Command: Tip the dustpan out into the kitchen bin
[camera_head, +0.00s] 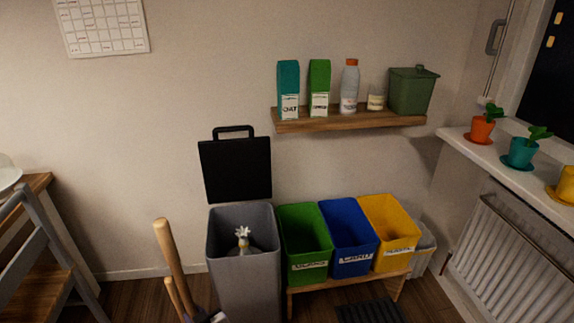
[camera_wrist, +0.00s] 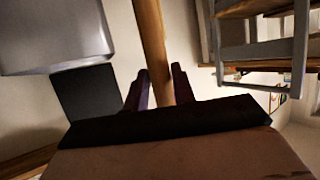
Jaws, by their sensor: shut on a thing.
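The grey kitchen bin (camera_head: 227,285) stands upright with its black lid (camera_head: 236,170) raised against the wall. A pale bundle with a white frilled top (camera_head: 243,233) shows inside its mouth. In the wrist view the bin (camera_wrist: 70,35) is at upper left with the lid (camera_wrist: 85,98) below it. My gripper (camera_wrist: 160,84) is shut on a round wooden handle (camera_wrist: 151,35), its purple fingers on either side. In the head view a thick wooden handle (camera_head: 171,255) and a thinner one (camera_head: 174,297) rise left of the bin. I cannot make out the dustpan's pan or its load.
Green (camera_head: 303,248), blue (camera_head: 347,240) and yellow (camera_head: 390,235) bins stand on a low wooden bench right of the grey bin. A wall shelf (camera_head: 345,119) with containers hangs above. A grey chair (camera_head: 45,240) is at left, a radiator (camera_head: 510,255) at right.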

